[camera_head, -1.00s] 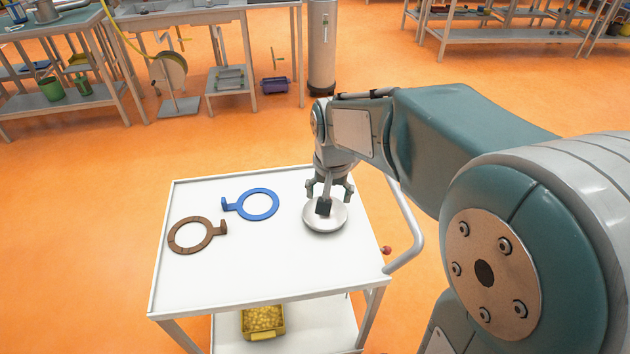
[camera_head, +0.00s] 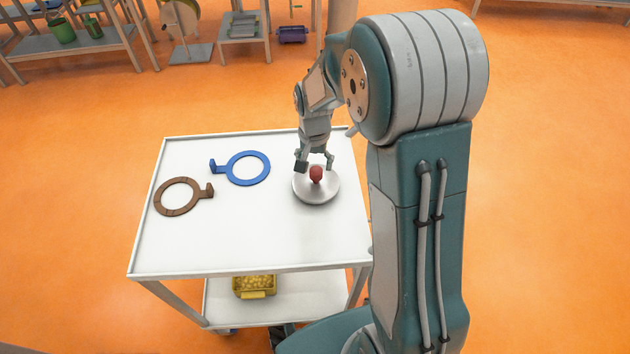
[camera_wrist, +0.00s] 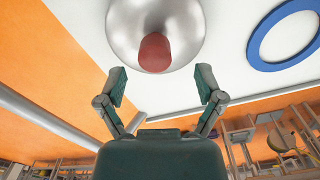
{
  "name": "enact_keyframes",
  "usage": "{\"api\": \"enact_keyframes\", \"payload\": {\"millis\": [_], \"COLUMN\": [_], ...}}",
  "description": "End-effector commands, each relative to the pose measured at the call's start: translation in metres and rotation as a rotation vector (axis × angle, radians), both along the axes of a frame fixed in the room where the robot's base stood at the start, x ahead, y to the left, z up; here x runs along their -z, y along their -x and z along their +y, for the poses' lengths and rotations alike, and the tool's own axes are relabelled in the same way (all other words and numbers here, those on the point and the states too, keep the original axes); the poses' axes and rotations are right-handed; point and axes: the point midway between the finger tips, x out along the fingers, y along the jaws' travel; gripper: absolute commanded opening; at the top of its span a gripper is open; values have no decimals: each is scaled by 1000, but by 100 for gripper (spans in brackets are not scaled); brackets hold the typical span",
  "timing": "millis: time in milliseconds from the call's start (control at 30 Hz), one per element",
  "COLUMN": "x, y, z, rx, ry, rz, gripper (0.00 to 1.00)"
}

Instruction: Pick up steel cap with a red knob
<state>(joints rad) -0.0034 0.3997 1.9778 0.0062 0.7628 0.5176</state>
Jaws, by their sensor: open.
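The steel cap (camera_head: 318,192) is a round shiny disc lying on the white cart top, towards its right side. Its red knob (camera_head: 316,174) stands up from the middle. In the wrist view the steel cap (camera_wrist: 190,20) is at the top, and the red knob (camera_wrist: 154,53) points towards my gripper. My gripper (camera_head: 315,166) is just behind and above the cap in the head view. It is open and empty. In the wrist view my gripper's fingers (camera_wrist: 162,80) are spread wide, with the knob beyond and between them, apart from both.
A blue ring with a handle (camera_head: 248,169) and a brown ring with a handle (camera_head: 177,197) lie on the white cart (camera_head: 240,250), left of the cap. A yellow bin (camera_head: 254,286) sits on the lower shelf. The cart's front top is clear.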

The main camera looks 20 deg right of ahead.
Motion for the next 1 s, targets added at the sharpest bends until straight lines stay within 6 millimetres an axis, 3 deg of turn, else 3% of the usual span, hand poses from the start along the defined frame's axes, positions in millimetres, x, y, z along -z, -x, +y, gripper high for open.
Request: {"api": "enact_keyframes", "payload": {"millis": [300,567,700,767,1000], "x": [44,46,46,46,46], "y": [3,3,3,3,3], "z": [0,-2,-4,-4,-1], "rx": [-2,-1,1,1,-1], "ry": [7,4,2,2,5], "rz": [3,0,1,1,2], "gripper": [86,86,24,0,0]}}
